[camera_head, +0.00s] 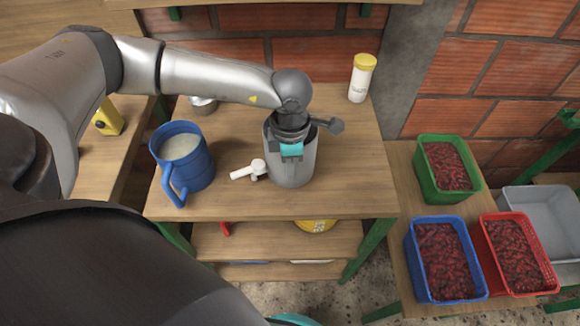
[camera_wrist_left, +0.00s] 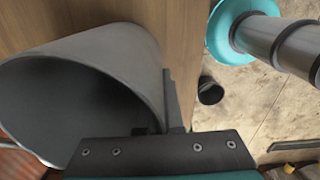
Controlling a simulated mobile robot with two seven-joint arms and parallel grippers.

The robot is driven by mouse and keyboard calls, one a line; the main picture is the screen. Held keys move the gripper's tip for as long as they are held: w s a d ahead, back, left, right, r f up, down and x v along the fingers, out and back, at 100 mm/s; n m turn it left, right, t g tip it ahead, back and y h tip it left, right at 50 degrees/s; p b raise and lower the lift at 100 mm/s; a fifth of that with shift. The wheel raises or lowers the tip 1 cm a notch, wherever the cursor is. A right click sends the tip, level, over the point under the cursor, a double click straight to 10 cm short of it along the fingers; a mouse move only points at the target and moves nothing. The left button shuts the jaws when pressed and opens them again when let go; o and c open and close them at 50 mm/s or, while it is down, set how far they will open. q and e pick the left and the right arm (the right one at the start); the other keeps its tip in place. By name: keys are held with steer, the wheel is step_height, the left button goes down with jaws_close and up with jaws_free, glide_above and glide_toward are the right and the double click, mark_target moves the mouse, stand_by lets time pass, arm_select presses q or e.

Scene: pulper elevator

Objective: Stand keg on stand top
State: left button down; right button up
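A grey open-topped cylinder, which I take to be the keg (camera_head: 291,170), is upright at the middle of the wooden stand top (camera_head: 345,190). Whether its base rests fully on the wood is hard to tell. In the left wrist view the keg (camera_wrist_left: 125,60) fills the left side, with its dark hollow inside facing the camera. My left gripper (camera_head: 291,157) is at the keg's rim, pointing down. In the left wrist view its finger parts lie against the keg's wall; whether they pinch it is not clear. My right gripper is in neither view.
A blue jug (camera_head: 185,158) with pale contents stands left of the keg. A small white fitting or tool (camera_head: 249,171) lies between them. A yellow-capped white bottle (camera_head: 361,78) stands at the back right. Red, blue and green crates fill a lower bench at right.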

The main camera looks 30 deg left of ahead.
arm_select(q)
steer(key=shift+f, duration=0.1)
steer(key=c, duration=1.1)
jaws_free()
steer(key=shift+r, duration=0.4)
step_height(320, 180, up, 12)
steer(key=shift+f+p, duration=0.2)
steer(key=shift+p, duration=0.45)
